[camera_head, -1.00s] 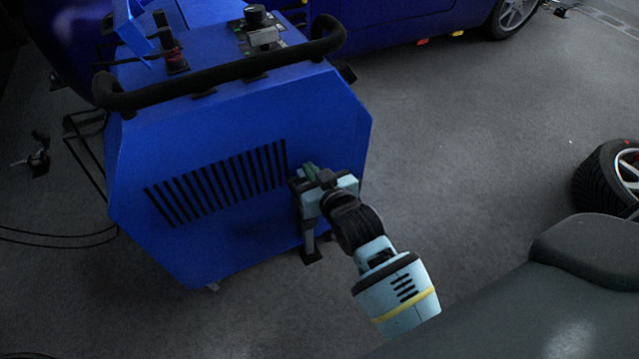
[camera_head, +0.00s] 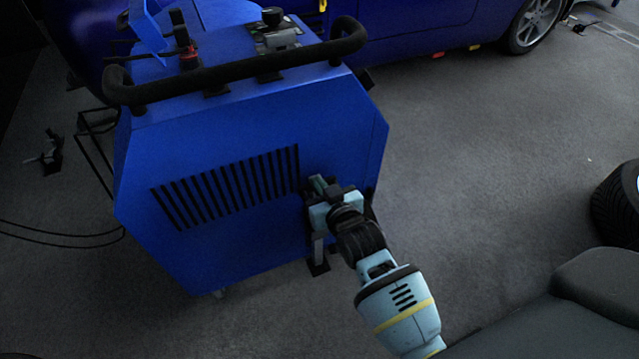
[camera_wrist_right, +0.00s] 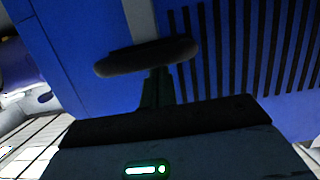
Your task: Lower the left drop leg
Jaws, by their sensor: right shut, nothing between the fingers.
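A grey drop leg with a black foot (camera_head: 318,266) hangs at the right part of the blue dynamometer cabinet's vented face (camera_head: 240,240). The foot is close to the floor; I cannot tell whether it touches. My right gripper (camera_head: 318,186) is shut and empty at the top of this leg, close to the face, and hides part of it. In the right wrist view, my shut dark fingers (camera_wrist_right: 157,90) point at a rounded black bar (camera_wrist_right: 147,55) in front of a grey strip. I cannot tell whether they touch the bar. My left gripper is not in view.
A black handlebar (camera_head: 240,71) runs along the cabinet's top edge, with controls behind it. A blue car (camera_head: 420,25) stands at the back. A tyre (camera_head: 615,205) is at the right. Cables (camera_head: 60,236) lie on the floor at left. The floor right of the cabinet is clear.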

